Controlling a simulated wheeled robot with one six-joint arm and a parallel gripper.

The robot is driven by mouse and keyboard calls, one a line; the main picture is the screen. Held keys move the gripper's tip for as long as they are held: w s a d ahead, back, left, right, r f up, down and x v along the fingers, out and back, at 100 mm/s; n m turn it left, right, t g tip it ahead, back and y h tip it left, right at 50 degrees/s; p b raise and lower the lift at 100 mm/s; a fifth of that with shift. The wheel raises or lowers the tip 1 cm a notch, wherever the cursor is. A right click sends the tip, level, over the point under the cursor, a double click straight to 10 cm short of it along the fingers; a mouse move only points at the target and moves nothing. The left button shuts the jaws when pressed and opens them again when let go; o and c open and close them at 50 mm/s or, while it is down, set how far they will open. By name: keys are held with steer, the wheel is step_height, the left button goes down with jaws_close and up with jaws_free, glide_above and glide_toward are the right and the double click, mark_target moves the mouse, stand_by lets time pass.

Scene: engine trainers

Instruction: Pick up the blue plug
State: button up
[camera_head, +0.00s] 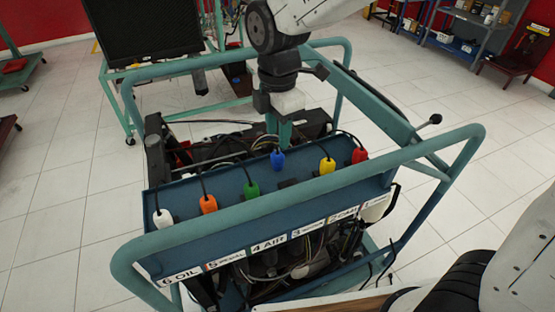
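The blue plug (278,160) stands upright on the dark blue panel (232,208) of the engine trainer, near the middle of a row of plugs. A black cable runs up from its top. My gripper (281,143) points down from above, its teal fingers right over and slightly behind the blue plug in the picture. The fingertips are close to the plug's top; I cannot tell whether they touch it. The gap between the fingers is too small to make out.
White (162,218), orange (208,204), green (251,189), yellow (327,165) and red (359,155) plugs with cables stand in the same row. A teal tube frame (300,193) surrounds the trainer. Engine parts and cables lie behind the panel.

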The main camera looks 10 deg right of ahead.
mark_target(277, 154)
steer(key=shift+a+f, duration=0.2)
steer(key=shift+f, duration=0.25)
step_height(277, 154, down, 7)
steer(key=shift+s+d+f, duration=0.1)
steer(key=shift+d, duration=0.05)
steer(key=c, duration=0.8)
